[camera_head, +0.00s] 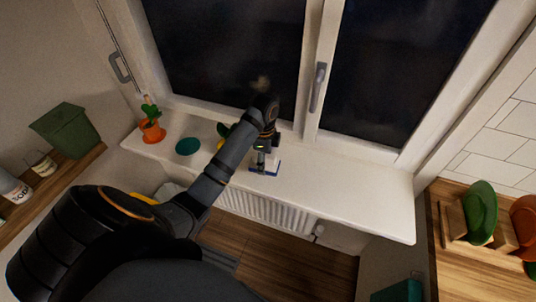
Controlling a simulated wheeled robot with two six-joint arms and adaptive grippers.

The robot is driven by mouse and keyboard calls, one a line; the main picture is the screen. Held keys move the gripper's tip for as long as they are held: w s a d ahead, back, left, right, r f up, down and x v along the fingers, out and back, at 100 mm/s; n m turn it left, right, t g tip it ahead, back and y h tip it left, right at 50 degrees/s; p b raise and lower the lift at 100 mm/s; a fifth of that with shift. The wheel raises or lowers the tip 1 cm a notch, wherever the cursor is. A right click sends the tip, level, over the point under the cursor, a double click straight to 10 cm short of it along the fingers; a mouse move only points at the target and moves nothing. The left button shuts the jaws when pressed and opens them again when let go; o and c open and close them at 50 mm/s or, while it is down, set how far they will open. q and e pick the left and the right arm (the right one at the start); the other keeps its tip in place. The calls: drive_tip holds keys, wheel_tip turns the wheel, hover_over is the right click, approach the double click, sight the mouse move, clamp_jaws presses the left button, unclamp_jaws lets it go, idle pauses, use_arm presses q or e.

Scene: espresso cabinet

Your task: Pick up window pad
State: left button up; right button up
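A small blue-and-white pad (271,171), which looks like the window pad, lies on the white windowsill near its front edge. My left gripper (261,163) points down at the pad, with its fingertips right over or at it. The fingers are small and dark here, so I cannot tell whether they touch the pad or are closed on it. Part of the pad is hidden behind the gripper. My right gripper is not in view.
The windowsill (360,195) is clear to the right. On its left stand an orange pot with a plant (152,132) and a flat green disc (189,146). A plant is partly hidden behind my arm. Window panes and a handle (318,88) rise behind. A radiator (265,208) sits below.

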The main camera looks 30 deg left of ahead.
use_arm(q)
drive_tip(key=r, duration=0.1)
drive_tip(key=s+r+p, duration=0.2)
drive_tip(key=r, duration=0.1)
drive_tip(key=shift+d, duration=0.1)
drive_tip(key=s+d+r+p, duration=0.1)
drive_tip(key=s+r, duration=0.1)
drive_tip(key=s, duration=0.7)
drive_tip(key=shift+d+r+p, duration=0.15)
drive_tip(key=shift+d+p, duration=0.2)
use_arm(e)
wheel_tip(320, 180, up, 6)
